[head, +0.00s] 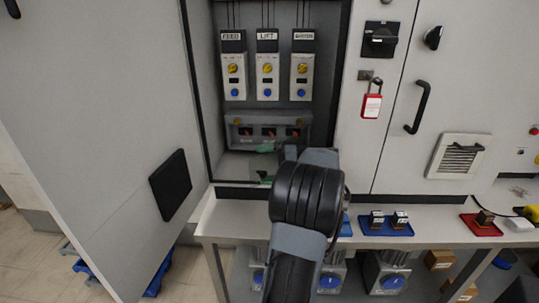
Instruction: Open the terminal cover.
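The grey terminal cover (248,119) appears to be the hinged-looking panel at the bottom of the open cabinet, below the three drive units. Dark slots with small orange-red marks show in its lower front, and it looks closed. My gripper (264,161) is at the cabinet bottom, just below the panel's front. Greenish parts, perhaps its fingers, show left of my dark wrist. My wrist hides much of the gripper, so its opening and any contact with the cover cannot be made out.
Three drive units labelled FEED (233,65), LIFT (267,65) and a third (302,65) hang above. The open cabinet door (110,110) stands at left. A red padlock (371,104) hangs at right. A bench (235,222) with blue (372,228) and red (470,227) trays runs below.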

